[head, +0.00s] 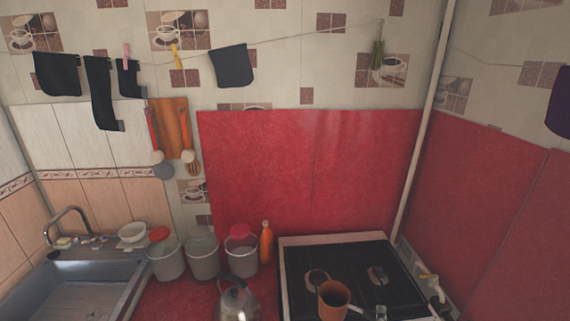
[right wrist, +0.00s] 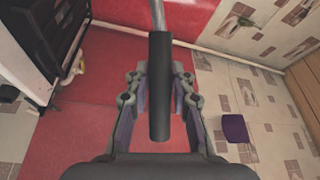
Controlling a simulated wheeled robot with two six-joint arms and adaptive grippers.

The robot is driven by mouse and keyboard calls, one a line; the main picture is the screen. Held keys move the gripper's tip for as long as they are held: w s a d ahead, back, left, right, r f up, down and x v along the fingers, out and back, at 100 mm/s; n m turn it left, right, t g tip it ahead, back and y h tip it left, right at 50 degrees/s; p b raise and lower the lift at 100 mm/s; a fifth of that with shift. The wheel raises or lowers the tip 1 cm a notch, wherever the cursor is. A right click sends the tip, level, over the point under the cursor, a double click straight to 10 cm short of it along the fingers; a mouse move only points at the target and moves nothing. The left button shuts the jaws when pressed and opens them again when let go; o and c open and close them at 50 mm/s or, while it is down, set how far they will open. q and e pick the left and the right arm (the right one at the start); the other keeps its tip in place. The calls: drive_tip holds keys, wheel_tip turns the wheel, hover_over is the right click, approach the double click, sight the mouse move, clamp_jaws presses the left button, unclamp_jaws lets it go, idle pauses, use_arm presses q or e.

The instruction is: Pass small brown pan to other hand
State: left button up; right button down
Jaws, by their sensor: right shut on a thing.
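The small brown pan (head: 334,300) shows at the bottom edge of the head view, in front of the stove's near burner. Its open top faces up. I cannot tell whether it touches the stove. My right gripper (head: 381,313) only just shows at the bottom edge, to the right of the pan. In the right wrist view my right gripper (right wrist: 160,100) is shut on the pan's dark handle (right wrist: 160,85), which lies between its fingers. A metal rod runs from the handle out of the top of that view, and the pan's bowl is hidden there. My left gripper is not in view.
The black stove (head: 345,262) has a pale rim. A steel kettle (head: 238,299) stands left of the pan. Several lidded buckets (head: 242,256) and an orange bottle (head: 266,243) stand behind it. A sink (head: 80,288) is at far left. A pale pipe (head: 425,120) runs up the corner.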

sight(368, 313)
drive_tip(key=a+n+y, duration=0.1)
drive_tip(key=a+y, duration=0.2)
drive_tip(key=shift+a+r+n+t, duration=0.15)
drive_tip(key=shift+n+t, duration=0.15)
drive_tip(key=shift+n, duration=0.1)
use_arm(q)
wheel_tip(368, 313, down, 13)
drive_tip(key=b, duration=1.3)
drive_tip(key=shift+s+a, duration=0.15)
use_arm(e)
wheel_tip(368, 313, down, 13)
drive_tip(key=a+n+y, duration=0.1)
drive_tip(key=a+y, duration=0.1)
drive_tip(key=shift+w+a+y, duration=0.2)
drive_tip(key=shift+y, duration=0.1)
drive_tip(key=shift+n, duration=0.3)
